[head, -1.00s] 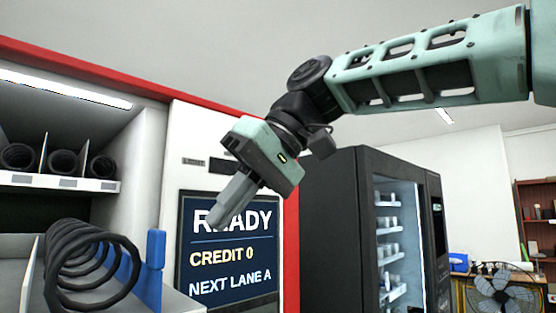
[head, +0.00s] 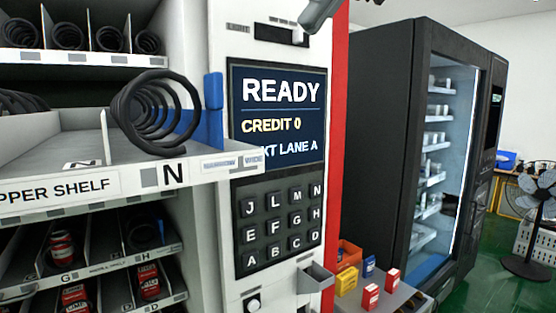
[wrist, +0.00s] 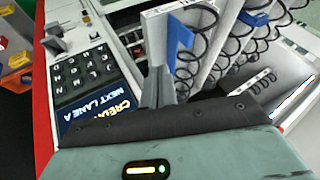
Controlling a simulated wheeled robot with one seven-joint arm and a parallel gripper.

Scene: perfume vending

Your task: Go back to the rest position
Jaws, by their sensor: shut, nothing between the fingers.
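My gripper (head: 311,20) shows only as a grey fingertip at the top edge of the head view, above the screen of the vending machine (head: 338,130). The rest of my arm is almost wholly out of that view. In the wrist view my gripper (wrist: 157,82) has its fingers together and holds nothing. They point toward the machine's front, between the screen and the shelf coils. I cannot tell from these views whether they touch anything.
The screen (head: 278,112) reads READY and CREDIT 0, above a keypad (head: 280,225). The pulled-out upper shelf (head: 130,175) juts out at left with a black coil (head: 155,112). Small boxes (head: 370,297) stand lower right. A dark cabinet (head: 385,150) and fan (head: 535,200) stand behind.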

